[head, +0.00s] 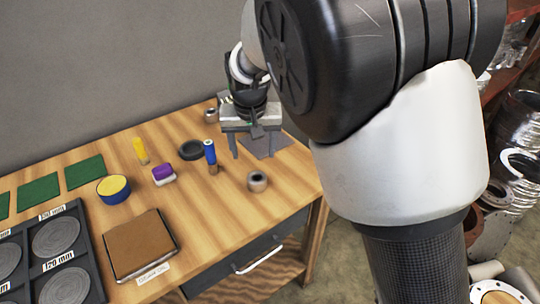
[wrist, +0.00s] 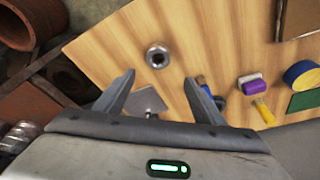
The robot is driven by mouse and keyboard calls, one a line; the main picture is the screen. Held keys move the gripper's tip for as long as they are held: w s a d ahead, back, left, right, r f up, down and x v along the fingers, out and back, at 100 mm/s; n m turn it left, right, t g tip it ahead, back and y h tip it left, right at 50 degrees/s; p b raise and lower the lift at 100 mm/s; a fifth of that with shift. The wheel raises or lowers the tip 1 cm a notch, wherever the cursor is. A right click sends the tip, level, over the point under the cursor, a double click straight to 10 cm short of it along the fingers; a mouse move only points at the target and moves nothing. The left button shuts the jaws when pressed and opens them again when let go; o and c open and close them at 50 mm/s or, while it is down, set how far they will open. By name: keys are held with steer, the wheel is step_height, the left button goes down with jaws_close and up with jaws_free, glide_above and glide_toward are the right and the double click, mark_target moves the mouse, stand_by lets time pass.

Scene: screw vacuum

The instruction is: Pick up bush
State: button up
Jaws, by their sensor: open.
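The bush is a short grey metal cylinder with a dark hole, standing upright on the wooden table. In the head view a bush (head: 257,181) is near the table's right front edge. In the wrist view it (wrist: 157,56) lies ahead of the fingertips, roughly centred between them. A second, similar round piece (head: 211,115) stands at the back of the table in the head view. My gripper (head: 252,148) is above the table's right end, behind the near bush. In the wrist view my gripper (wrist: 158,80) is open, with nothing between its fingers.
A blue-handled tool (head: 210,153), a dark ring (head: 191,150), a purple-and-white block (head: 163,174) and a yellow-and-blue roll (head: 113,188) stand left of the bush. The wood around the near bush is clear.

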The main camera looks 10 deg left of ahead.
steer(key=b, duration=0.2)
glide_above(257, 176)
steer(key=s, duration=0.3)
step_height(257, 176, down, 9)
steer(key=shift+w+d+f, duration=0.1)
steer(key=shift+d, duration=0.05)
steer(key=x, duration=0.5)
steer(key=shift+d+b, duration=0.15)
steer(key=shift+b, duration=0.25)
steer(key=shift+c, duration=0.3)
steer(key=c, duration=1.4)
steer(key=shift+c, duration=0.4)
